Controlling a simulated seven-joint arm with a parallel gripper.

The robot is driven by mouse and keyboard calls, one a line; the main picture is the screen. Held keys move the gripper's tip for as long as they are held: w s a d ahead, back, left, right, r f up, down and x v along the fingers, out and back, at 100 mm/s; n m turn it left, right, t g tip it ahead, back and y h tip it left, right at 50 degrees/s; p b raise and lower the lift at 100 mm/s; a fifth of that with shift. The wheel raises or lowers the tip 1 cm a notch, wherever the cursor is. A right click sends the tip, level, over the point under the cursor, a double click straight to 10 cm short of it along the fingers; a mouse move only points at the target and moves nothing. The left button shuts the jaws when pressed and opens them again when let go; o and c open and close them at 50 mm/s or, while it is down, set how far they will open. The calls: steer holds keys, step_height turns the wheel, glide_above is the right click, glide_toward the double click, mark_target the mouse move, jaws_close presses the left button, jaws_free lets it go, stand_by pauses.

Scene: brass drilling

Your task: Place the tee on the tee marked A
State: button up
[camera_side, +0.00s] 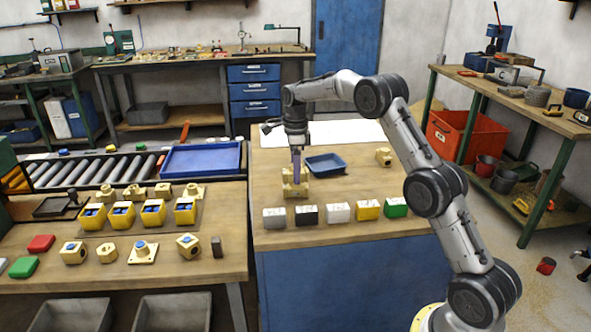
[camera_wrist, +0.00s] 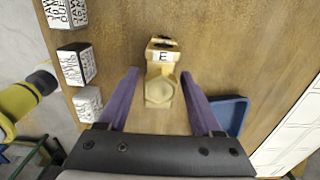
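A brass tee marked E (camera_wrist: 160,88) stands on the right-hand bench; a black-on-white label E shows on its far part and a hexagonal end faces nearer. In the side view this tee (camera_side: 295,188) is directly below my gripper (camera_side: 296,163). In the wrist view the purple fingers of my gripper (camera_wrist: 160,98) are apart on either side of the tee, with bare wood visible between each finger and it. I cannot make out a mark A.
A row of small labelled blocks (camera_side: 338,212) lines the bench's front. A blue tray (camera_side: 326,164) lies behind and right of the gripper; its corner shows in the wrist view (camera_wrist: 232,112). The left bench holds yellow bins (camera_side: 153,213) and brass fittings.

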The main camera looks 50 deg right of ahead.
steer(key=shift+o, duration=0.2)
steer(key=shift+r, duration=0.1)
step_height(320, 180, up, 11)
steer(key=shift+f, duration=0.1)
steer(key=s+a+r+n+t, duration=0.2)
steer(key=s+a+r+n, duration=0.3)
steer(key=s+a+n, duration=0.25)
steer(key=s+a+r+n+t, duration=0.1)
steer(key=s+a+r+n, duration=0.5)
steer(key=s, duration=0.3)
steer(key=s+a+f+n+t, duration=0.1)
steer(key=s+a+f+n, duration=0.1)
steer(key=s, duration=0.4)
steer(key=s+a+f+n, duration=0.1)
steer(key=s+f+n, duration=0.3)
steer(key=s+n, duration=0.3)
steer(key=s+a+f+n+t, duration=0.1)
steer(key=s+a+f+n, duration=0.1)
steer(key=s+f+n, duration=0.2)
steer(key=s, duration=0.3)
steer(key=shift+a+t, duration=0.3)
